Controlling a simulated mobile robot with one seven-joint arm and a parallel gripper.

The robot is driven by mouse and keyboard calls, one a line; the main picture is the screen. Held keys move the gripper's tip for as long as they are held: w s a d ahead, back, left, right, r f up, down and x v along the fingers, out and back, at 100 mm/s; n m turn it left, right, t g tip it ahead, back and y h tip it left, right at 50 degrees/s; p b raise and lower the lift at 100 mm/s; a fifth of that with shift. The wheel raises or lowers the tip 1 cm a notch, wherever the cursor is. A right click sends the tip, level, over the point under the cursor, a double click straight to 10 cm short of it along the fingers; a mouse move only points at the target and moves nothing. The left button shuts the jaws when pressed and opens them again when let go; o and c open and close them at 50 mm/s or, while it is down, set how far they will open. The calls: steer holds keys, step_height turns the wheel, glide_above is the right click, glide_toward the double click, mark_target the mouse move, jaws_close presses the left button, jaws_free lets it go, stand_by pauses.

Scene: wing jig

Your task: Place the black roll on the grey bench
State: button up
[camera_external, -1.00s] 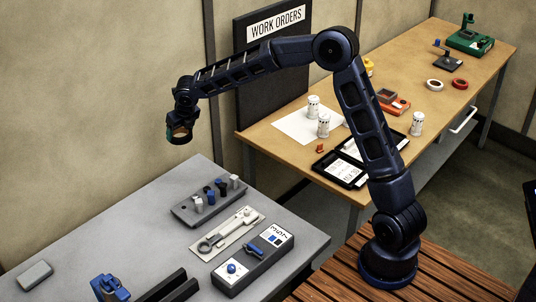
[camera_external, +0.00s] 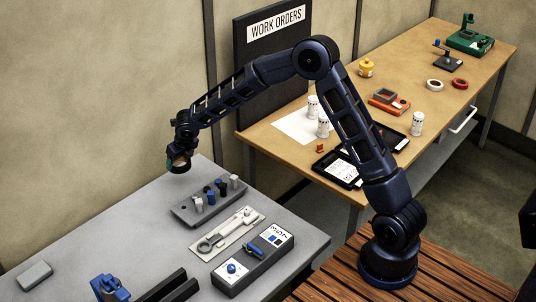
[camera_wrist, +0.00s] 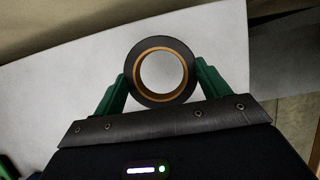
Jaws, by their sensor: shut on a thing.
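The black roll (camera_wrist: 184,52) is a ring with an orange-brown inner core, seen in the wrist view between the two green fingers. My gripper (camera_wrist: 160,80) is shut on it from both sides. In the external view the roll (camera_external: 179,160) is at the end of my arm, held by my gripper (camera_external: 178,164) above the far end of the grey bench (camera_external: 120,235). In the wrist view the bench's pale grey top (camera_wrist: 60,90) shows below and through the ring. The exact height of the roll over the bench is hard to tell.
On the grey bench are a dark block with several pegs (camera_external: 182,213), a pale tray with a wrench (camera_external: 219,243), a control box (camera_external: 230,284), a blue clamp (camera_external: 108,288) and a grey block (camera_external: 34,275). The bench's back left area is clear. A wooden table (camera_external: 262,135) stands behind.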

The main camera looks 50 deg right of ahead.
steer(key=shift+f, duration=4.1)
steer(key=shift+f, duration=0.1)
steer(key=o, duration=1)
